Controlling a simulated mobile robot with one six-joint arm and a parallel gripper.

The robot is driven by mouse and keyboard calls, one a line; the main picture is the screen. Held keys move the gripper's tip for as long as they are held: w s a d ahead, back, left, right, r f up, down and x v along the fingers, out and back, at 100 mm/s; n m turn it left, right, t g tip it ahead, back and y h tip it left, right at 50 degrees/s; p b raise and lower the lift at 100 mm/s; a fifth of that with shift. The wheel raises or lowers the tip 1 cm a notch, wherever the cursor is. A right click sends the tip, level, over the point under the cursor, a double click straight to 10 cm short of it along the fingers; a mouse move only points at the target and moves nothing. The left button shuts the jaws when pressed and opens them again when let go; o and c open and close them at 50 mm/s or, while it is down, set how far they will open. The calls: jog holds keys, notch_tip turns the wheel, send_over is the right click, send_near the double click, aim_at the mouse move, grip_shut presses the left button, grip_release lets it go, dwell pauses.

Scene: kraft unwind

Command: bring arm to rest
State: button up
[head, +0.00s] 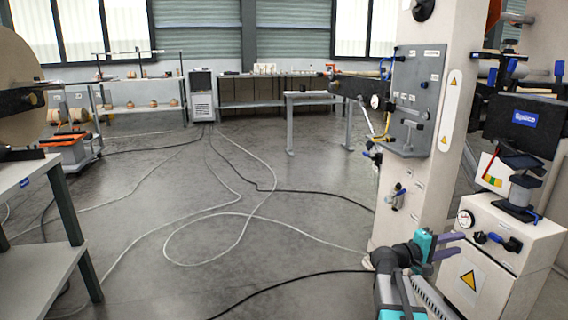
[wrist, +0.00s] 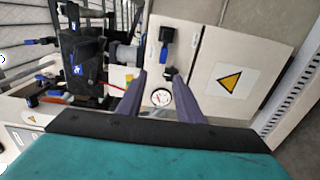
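My arm shows at the lower right of the head view. My gripper (head: 444,246) has a teal body and two purple-grey fingers that point right, toward the white machine cabinet (head: 490,285). In the wrist view my gripper (wrist: 160,82) shows its two fingers spread apart with nothing between them. Beyond the fingertips are the cabinet front, a round gauge (wrist: 161,97) and a black-and-blue handle. I cannot tell the exact gap between the fingers and the cabinet.
A beige machine column (head: 425,190) with a grey panel (head: 415,100) stands close by my arm. Cables (head: 240,215) lie looped across the floor. A grey shelf table (head: 40,240) stands at the left. The middle floor is otherwise open. Benches line the back wall.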

jog(key=s+a+f+n+g+y+p, duration=0.15)
jog(key=s+a+f+y+p, duration=0.25)
jog(key=s+a+f+p, duration=0.6)
jog(key=s+a+f+g+y+p, duration=0.3)
jog(key=s+a+f+p, duration=0.35)
jog(key=p, duration=0.75)
jog(key=s+a+f+m+g+y+p, duration=0.2)
jog(key=s+a+f+y+p, duration=0.1)
jog(key=s+a, duration=0.6)
jog(key=s+a+f+m+g+y+p, duration=0.2)
jog(key=s+a+f+y, duration=0.4)
jog(key=s+a, duration=0.4)
jog(key=s+g+y+p, duration=0.1)
jog(key=s, duration=0.3)
jog(key=shift+s+p, duration=0.15)
jog(key=shift+p, duration=0.2)
jog(key=shift+d+m, duration=0.1)
jog(key=shift+m, duration=0.15)
